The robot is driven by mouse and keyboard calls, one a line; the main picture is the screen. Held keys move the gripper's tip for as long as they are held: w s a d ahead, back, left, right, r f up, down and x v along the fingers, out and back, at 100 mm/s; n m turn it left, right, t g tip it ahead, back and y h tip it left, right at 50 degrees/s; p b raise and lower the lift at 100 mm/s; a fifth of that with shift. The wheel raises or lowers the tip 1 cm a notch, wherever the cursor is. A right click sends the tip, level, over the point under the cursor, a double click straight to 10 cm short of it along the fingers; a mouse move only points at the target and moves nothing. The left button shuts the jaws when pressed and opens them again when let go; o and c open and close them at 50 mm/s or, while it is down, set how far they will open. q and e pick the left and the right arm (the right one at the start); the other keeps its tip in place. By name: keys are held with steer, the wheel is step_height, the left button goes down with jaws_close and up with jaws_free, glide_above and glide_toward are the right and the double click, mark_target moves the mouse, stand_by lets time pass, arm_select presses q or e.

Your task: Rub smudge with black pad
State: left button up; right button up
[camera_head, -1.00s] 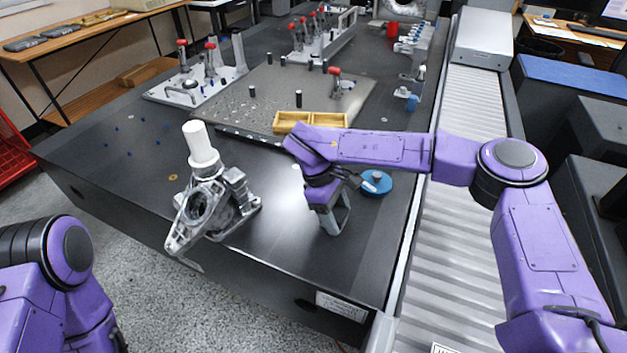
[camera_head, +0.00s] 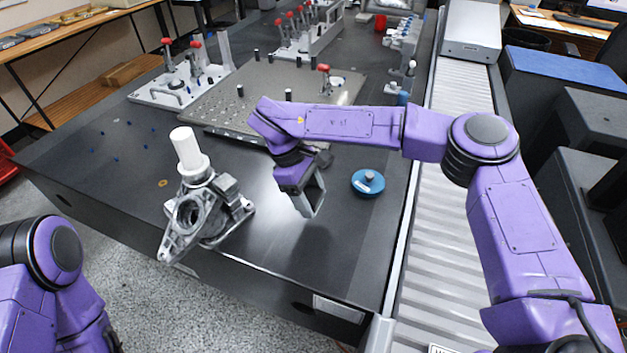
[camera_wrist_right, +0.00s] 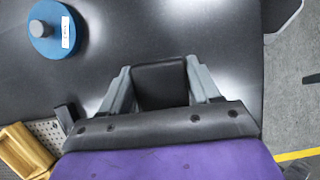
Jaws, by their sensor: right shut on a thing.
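My right gripper (camera_head: 309,203) is over the black table between the metal casting and the blue disc. In the right wrist view its two grey fingers (camera_wrist_right: 160,82) are shut on the black pad (camera_wrist_right: 160,85), a dark block between them. In the head view the pad can hardly be told apart from the gripper. I cannot tell whether the pad touches the table. Pale bright patches show on the dark tabletop (camera_wrist_right: 110,30) in the wrist view; I cannot tell smudge from reflected light. My left arm shows at the lower left, its gripper out of view.
The metal casting (camera_head: 198,215) with a white cylinder (camera_head: 188,150) stands left of my right gripper. A blue disc with a knob (camera_head: 368,183) lies to the right. A yellow tray (camera_wrist_right: 22,150) is near the perforated plate (camera_head: 225,110). A roller conveyor (camera_head: 450,220) runs along the right.

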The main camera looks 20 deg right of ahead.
steer(key=shift+d+r+p, duration=0.1)
steer(key=shift+r+p, duration=0.6)
steer(key=shift+r, duration=0.9)
